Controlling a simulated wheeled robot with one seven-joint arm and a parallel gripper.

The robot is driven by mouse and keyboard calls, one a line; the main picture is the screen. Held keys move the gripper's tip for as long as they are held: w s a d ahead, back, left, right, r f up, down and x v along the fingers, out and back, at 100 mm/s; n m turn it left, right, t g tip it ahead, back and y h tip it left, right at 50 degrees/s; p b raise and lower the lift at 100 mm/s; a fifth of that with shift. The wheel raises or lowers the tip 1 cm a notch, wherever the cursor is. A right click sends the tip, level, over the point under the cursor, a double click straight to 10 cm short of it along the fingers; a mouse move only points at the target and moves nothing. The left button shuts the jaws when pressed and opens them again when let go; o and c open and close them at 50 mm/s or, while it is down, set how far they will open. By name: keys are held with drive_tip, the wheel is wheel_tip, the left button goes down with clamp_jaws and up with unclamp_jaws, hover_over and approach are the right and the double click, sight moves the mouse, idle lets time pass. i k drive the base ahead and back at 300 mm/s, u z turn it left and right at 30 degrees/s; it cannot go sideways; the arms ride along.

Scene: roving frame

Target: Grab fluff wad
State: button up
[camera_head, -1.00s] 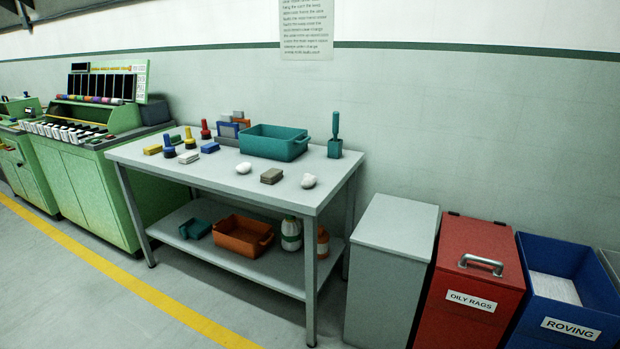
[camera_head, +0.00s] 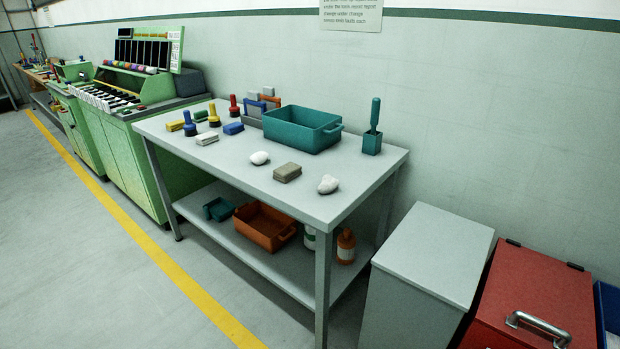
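Two small white wads that look like fluff lie on the grey table (camera_head: 228,172). One fluff wad (camera_head: 259,158) is near the middle of the top, left of a grey-brown block. The other fluff wad (camera_head: 328,184) is nearer the right end, right of that block. My gripper and arm are not in view.
A teal bin (camera_head: 302,129), a teal holder with a brush (camera_head: 372,140), a grey-brown block (camera_head: 287,172) and several coloured tools share the tabletop. An orange tray (camera_head: 264,226) is on the lower shelf. A grey box (camera_head: 430,258) and a red bin (camera_head: 535,290) stand right. Floor in front is clear.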

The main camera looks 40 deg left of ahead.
sight(328, 183)
drive_tip(key=u, duration=0.3)
drive_tip(key=i, duration=1.05)
drive_tip(key=u, duration=0.3)
